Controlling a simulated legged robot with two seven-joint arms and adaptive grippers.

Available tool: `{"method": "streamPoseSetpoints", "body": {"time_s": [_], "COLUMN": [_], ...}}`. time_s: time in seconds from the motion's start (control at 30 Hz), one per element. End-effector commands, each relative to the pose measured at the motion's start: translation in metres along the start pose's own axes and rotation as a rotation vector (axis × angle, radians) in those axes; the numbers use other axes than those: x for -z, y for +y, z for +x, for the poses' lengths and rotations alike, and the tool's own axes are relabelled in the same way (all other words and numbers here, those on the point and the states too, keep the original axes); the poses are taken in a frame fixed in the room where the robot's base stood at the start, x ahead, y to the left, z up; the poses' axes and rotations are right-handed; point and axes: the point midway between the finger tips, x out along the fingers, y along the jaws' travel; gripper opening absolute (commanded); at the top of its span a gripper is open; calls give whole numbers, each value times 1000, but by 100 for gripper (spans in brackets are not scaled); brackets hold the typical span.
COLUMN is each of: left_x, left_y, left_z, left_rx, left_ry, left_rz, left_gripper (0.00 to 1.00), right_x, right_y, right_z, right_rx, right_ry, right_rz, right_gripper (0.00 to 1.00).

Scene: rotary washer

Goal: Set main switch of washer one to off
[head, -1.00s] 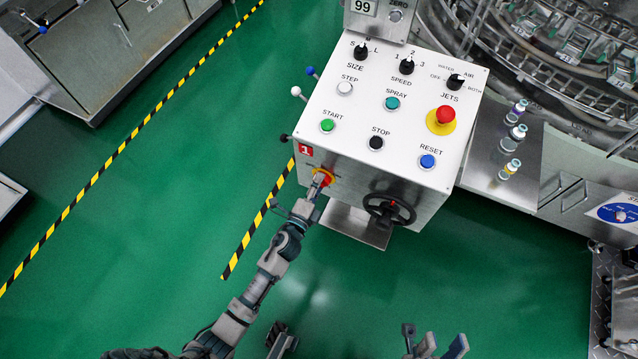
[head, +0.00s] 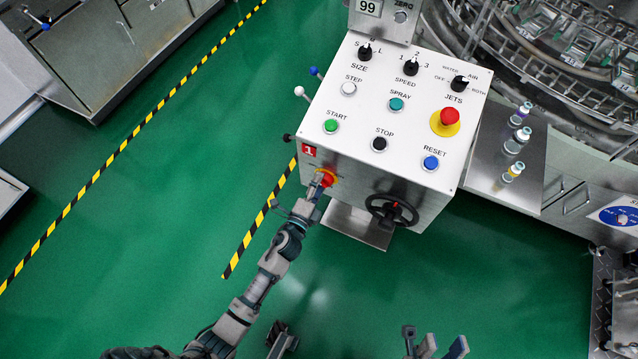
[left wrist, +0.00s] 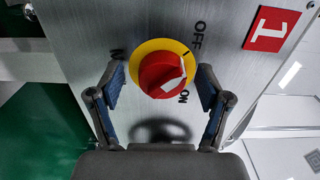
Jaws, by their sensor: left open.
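The main switch of washer one is a red knob (left wrist: 163,75) on a yellow ring, on the front of the box marked with a red 1. In the head view, the red switch (head: 328,179) is partly hidden by my left gripper (head: 317,188). The OFF label (left wrist: 199,34) is at the upper right. My left gripper (left wrist: 160,92) is open, one finger on each side of the knob. My right gripper (head: 435,345) is cut off at the bottom edge.
The white control panel (head: 362,120) above carries several buttons and knobs. A black handwheel (head: 391,210) is to the right of the switch. Several vials (head: 515,143) stand on a steel shelf at the right. The green floor left of the box is free.

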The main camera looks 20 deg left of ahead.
Motion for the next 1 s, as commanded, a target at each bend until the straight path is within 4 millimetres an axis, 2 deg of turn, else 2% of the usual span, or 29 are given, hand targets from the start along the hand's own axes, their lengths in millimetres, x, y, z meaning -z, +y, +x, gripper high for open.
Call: {"method": "streamPoseSetpoints", "body": {"time_s": [0.17,0.27,0.6,0.7,0.83,1.0], "left_x": [1,1,-1,-2,-2,-2], "left_y": [0,1,3,2,2,2], "left_z": [-3,-15,-89,-104,-116,-120], "left_rx": [0,-1,-3,-3,-2,-1], "left_ry": [2,3,0,0,-1,0], "left_rz": [0,0,-4,-4,-3,-2], "left_gripper": [78,78,78,78,78,78], "right_x": [2,2,2,2,2,2], "right_y": [-1,-1,-1,-1,-1,-1], "right_z": [-2,-1,0,0,0,0], "right_rx": [1,2,2,2,2,2], "right_ry": [-2,-1,1,1,1,1], "right_rz": [-1,0,0,0,0,0], "right_gripper": [40,40,40,40,40,40]}}
